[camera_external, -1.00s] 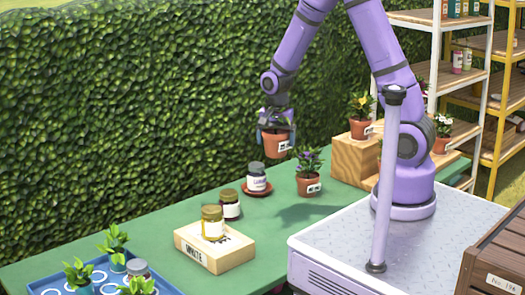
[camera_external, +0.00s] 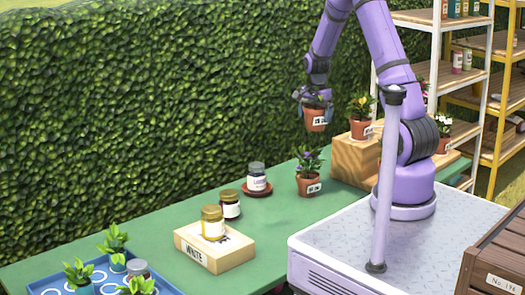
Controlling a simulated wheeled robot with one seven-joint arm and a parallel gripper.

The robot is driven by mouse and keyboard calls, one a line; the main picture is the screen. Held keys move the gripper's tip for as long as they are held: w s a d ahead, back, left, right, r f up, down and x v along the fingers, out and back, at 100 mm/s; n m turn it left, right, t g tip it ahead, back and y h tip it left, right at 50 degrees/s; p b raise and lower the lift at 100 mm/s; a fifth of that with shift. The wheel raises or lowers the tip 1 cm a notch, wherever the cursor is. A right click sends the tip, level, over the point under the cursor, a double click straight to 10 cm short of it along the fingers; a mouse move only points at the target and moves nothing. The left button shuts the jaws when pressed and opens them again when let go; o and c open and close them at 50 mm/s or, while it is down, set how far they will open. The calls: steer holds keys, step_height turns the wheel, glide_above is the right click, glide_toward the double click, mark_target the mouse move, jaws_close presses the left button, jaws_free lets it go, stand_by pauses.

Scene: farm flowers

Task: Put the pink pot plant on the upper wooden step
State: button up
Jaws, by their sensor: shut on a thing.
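My gripper (camera_external: 314,106) is shut on a terracotta pot with a white label (camera_external: 315,124). It holds the pot upright in the air above the table, left of the wooden steps. The fingers and hand cover the plant, so its flower colour cannot be told. The upper wooden step (camera_external: 352,163) is a block at the table's right end. A terracotta pot with an orange-yellow flowering plant (camera_external: 360,112) stands on it. A white-flowered pot plant (camera_external: 442,132) stands farther right, partly behind my arm, near the lower step.
A purple-flowered pot (camera_external: 309,182) stands on the green table below the held pot. Jars (camera_external: 257,178) stand to the left, one on a wooden block labelled WHITE (camera_external: 214,249). A blue tray of seedlings (camera_external: 60,281) is at front left. A hedge runs behind.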

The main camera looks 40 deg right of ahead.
steer(key=s+d+m, duration=0.2)
steer(key=s+d, duration=0.2)
steer(key=d, duration=0.6)
steer(key=s+d+m, duration=0.1)
steer(key=s+d, duration=0.2)
steer(key=d, duration=0.7)
steer(key=s+d+m, duration=0.2)
steer(key=s+d, duration=0.2)
steer(key=d, duration=0.6)
step_height(320, 180, down, 5)
steer(key=w+d, duration=0.3)
steer(key=w+d+f, duration=0.1)
steer(key=w+d, duration=0.6)
steer(key=w, duration=0.1)
steer(key=shift+w+d+f, duration=0.1)
steer(key=shift+d+f, duration=0.2)
steer(key=shift+w+f, duration=0.1)
steer(key=shift+f, duration=1.65)
steer(key=shift+f, duration=0.1)
steer(key=o, duration=0.8)
steer(key=shift+o, duration=0.4)
